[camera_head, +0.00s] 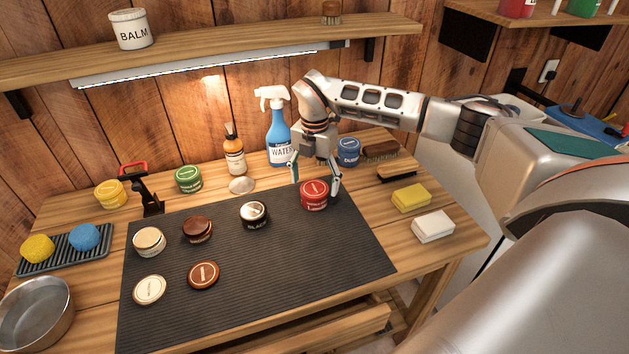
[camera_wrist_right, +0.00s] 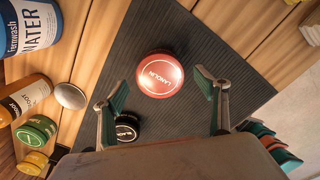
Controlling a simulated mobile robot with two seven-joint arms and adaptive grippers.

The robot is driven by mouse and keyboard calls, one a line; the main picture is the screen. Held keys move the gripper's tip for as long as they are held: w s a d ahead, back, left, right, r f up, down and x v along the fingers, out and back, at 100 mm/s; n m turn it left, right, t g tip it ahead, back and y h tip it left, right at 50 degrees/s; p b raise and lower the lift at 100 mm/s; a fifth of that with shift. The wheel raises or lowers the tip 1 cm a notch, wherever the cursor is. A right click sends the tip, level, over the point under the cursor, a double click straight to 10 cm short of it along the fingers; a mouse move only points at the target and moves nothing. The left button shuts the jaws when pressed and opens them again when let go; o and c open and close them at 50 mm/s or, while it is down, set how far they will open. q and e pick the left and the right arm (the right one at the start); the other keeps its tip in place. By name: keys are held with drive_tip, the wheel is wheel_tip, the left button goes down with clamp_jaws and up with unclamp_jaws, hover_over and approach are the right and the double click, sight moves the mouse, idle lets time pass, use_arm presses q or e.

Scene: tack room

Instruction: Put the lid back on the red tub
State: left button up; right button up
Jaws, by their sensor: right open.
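The red tub (camera_head: 314,203) stands upright at the back right of the dark ribbed mat. A red lid (camera_head: 314,188) with a pale mark lies on top of it; I cannot tell if it is fully seated. The wrist view shows this lid (camera_wrist_right: 160,75) from above, with a white ring and the word LANOLIN. My right gripper (camera_head: 316,180) points down over the tub, open and empty. Its fingers (camera_wrist_right: 161,98) are spread wider than the lid, which shows ahead of their tips without visible contact. My left gripper is not in view.
The mat (camera_head: 300,265) also holds a black tub (camera_head: 254,222), brown tub (camera_head: 197,232), cream tub (camera_head: 149,243), brown lid (camera_head: 203,275) and cream lid (camera_head: 150,289). A blue spray bottle (camera_head: 278,135) and blue tub (camera_head: 348,152) stand behind. The mat's front right is clear.

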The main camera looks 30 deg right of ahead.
wheel_tip(320, 180, up, 12)
idle(0.6)
drive_tip(key=shift+s, duration=0.1)
